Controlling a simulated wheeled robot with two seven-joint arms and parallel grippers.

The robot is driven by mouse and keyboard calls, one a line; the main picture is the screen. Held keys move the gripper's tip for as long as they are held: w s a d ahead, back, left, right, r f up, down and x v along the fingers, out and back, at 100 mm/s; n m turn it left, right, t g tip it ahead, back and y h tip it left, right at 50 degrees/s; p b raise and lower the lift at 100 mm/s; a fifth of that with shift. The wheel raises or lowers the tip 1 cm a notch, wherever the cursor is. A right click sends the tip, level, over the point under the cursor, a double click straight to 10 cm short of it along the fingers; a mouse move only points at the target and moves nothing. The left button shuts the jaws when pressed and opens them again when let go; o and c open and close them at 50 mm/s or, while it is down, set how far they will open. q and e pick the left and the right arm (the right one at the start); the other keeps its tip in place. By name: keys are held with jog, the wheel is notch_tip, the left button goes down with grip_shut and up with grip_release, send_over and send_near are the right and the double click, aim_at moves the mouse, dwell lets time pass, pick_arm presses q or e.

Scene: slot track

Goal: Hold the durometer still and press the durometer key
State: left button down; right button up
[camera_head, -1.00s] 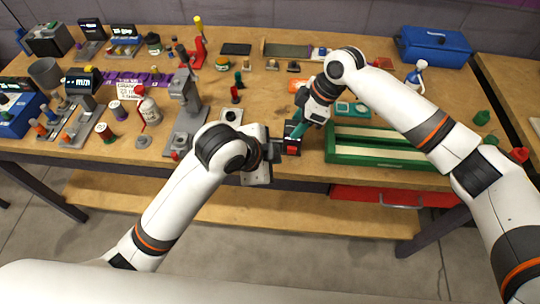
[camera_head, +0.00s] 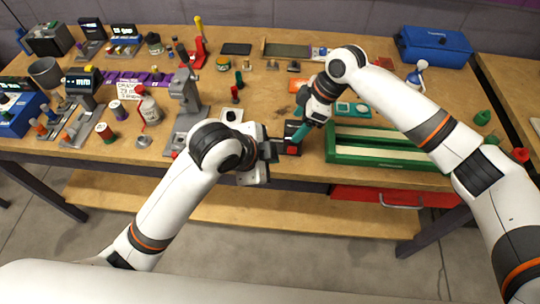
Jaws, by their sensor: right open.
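The durometer, a small dark block with a red part (camera_head: 292,150), is near the table's front edge, just left of the green tray. My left gripper (camera_head: 275,150) is at its left side, level with it; its fingertips are too small and dark to tell whether they are shut on it. My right gripper (camera_head: 301,132), with teal fingers, is open and points down from above right, its tips at or just over the durometer's top. The key cannot be made out, and the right fingers partly cover the durometer.
A green tray (camera_head: 345,158) with pale strips lies right of the durometer. A grey stand (camera_head: 185,98), a white bottle (camera_head: 149,110) and several small tools crowd the left. A blue toolbox (camera_head: 435,47) is at the back right. A red drawer (camera_head: 365,195) hangs below.

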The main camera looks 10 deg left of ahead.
jog(key=v, duration=1.1)
jog(key=shift+d+r, duration=0.2)
